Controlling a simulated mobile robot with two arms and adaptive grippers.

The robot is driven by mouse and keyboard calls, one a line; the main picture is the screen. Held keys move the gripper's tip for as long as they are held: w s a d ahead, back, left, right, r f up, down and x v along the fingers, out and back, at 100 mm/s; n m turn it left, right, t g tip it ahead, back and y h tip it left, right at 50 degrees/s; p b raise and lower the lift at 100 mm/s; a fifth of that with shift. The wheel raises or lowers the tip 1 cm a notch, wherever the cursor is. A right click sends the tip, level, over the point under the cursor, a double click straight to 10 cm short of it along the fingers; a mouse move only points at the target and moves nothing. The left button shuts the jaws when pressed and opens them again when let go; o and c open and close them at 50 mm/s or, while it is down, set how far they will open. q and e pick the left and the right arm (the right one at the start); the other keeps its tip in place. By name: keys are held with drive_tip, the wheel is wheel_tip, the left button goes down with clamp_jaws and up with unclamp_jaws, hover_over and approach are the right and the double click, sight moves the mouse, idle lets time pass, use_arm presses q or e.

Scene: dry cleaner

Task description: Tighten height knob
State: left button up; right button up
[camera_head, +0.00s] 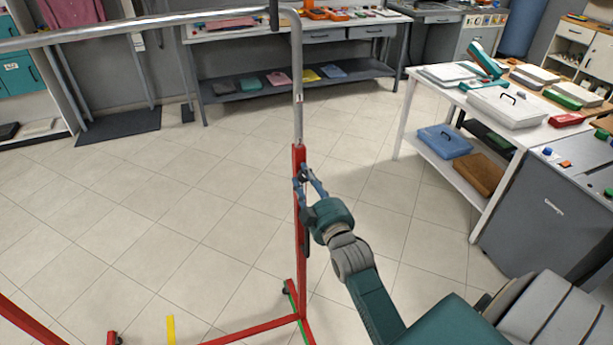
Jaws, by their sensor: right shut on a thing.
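A clothes rack with a red lower post (299,235) and a grey metal upper tube (298,80) stands in front of me. Its long grey top rail (150,24) runs to the left. My right gripper (303,178) is at the upper part of the red post, just below where the grey tube enters it. Its blue fingers are shut on a small dark height knob (302,176), which they mostly hide. I cannot tell how tight the knob is. My left gripper is not in view.
A white table (432,98) with boxes and a grey cabinet (545,215) stand at the right. A workbench (340,78) is at the back. The tiled floor (180,220) left of the post is mostly clear.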

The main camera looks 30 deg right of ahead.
drive_tip(key=m+p, duration=0.1)
drive_tip(key=m, duration=0.4)
drive_tip(key=shift+m+p, duration=0.3)
idle(0.4)
drive_tip(key=o, duration=1.1)
drive_tip(key=shift+s, duration=0.1)
drive_tip(key=v, duration=1.1)
drive_tip(key=shift+s+f, duration=0.1)
drive_tip(key=shift+s, duration=0.3)
